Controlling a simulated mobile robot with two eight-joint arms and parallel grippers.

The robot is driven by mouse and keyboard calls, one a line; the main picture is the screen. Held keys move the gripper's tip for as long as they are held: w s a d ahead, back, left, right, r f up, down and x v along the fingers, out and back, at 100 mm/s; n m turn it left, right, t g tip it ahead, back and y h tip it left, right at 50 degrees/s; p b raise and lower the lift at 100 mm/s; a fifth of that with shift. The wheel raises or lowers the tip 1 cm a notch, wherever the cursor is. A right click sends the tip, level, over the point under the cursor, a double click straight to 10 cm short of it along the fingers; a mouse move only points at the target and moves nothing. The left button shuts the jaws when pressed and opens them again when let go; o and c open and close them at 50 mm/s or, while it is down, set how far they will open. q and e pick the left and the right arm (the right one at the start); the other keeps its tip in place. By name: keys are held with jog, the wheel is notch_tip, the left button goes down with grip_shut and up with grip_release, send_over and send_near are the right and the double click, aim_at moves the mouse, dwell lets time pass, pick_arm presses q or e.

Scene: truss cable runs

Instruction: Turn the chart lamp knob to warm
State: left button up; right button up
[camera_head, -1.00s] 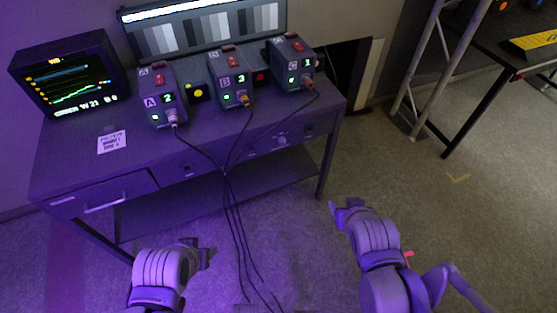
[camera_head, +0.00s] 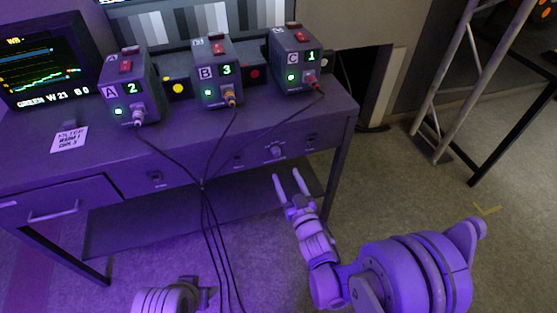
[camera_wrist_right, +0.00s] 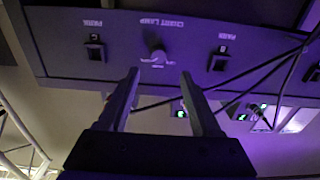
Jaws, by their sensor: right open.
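The chart lamp knob (camera_head: 277,151) is a small round knob on the front panel of the desk. In the right wrist view the knob (camera_wrist_right: 157,59) appears under upside-down chart lamp lettering; its exact setting is too small to read. My right gripper (camera_head: 287,174) is open and empty, fingers pointing up at the panel just below the knob. In the right wrist view its two fingertips (camera_wrist_right: 159,74) lie either side of the knob's line, apart from it. My left gripper (camera_head: 205,292) is low at the bottom edge, and its jaws cannot be made out.
Switches (camera_head: 155,177) sit along the same panel. Boxes A (camera_head: 146,106), B (camera_head: 219,92) and C (camera_head: 293,79) stand on the desk top (camera_head: 180,135). Their dark cables (camera_head: 204,215) hang down in front, left of my right gripper. A metal truss (camera_head: 449,85) stands at right.

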aim_at(277, 156)
jog(key=x, duration=0.8)
jog(key=shift+w, duration=0.4)
grip_shut()
